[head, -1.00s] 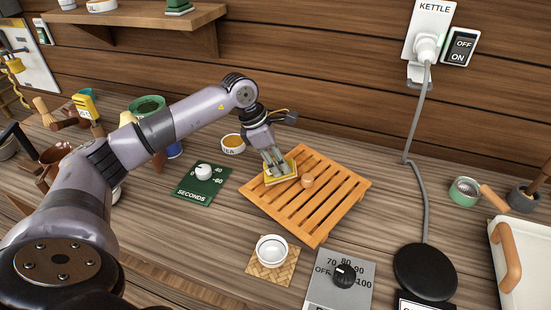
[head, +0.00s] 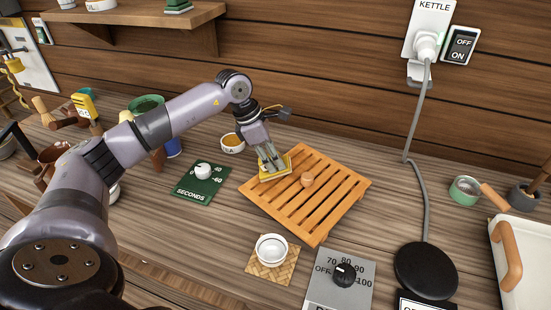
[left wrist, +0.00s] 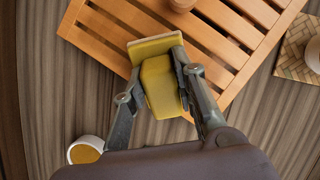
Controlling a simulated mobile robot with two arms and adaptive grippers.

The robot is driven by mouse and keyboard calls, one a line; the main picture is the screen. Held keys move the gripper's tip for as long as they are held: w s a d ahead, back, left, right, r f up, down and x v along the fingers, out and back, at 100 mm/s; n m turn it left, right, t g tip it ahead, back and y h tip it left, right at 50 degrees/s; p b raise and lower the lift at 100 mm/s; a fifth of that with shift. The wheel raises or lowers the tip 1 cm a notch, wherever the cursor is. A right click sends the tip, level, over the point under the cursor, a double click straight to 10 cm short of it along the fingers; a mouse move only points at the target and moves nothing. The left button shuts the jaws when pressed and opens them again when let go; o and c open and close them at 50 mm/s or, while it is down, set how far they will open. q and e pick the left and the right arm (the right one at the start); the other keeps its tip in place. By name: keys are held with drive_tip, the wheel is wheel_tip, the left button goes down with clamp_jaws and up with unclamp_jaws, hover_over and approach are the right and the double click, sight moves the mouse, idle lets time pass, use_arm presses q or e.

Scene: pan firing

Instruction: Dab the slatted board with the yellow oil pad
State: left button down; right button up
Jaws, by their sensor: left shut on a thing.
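The slatted board (head: 335,205) is an orange-brown wooden rack lying on the counter in the middle of the head view. It also fills the top of the left wrist view (left wrist: 225,50). The yellow oil pad (head: 283,174) is at the board's far left edge; its yellow block shows in the left wrist view (left wrist: 160,85) with a paler plate at its end. My left gripper (head: 272,162) is shut on the pad from above. I cannot tell whether the pad touches the slats. A small brown cup (head: 307,180) stands on the board beside the pad. My right gripper is not in view.
A white bowl (head: 271,249) on a woven mat (head: 253,268) stands in front of the board. The green seconds timer (head: 196,190) lies to the left. A small tub (head: 232,143) stands behind it. The kettle base (head: 425,270) and its cord are at the right.

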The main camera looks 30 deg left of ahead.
use_arm(q)
drive_tip(key=shift+s+d, duration=0.1)
drive_tip(key=shift+d, duration=0.75)
drive_tip(key=shift+a, duration=0.2)
drive_tip(key=shift+a, duration=0.7)
drive_tip(key=shift+d, duration=0.15)
drive_tip(key=shift+d, duration=0.8)
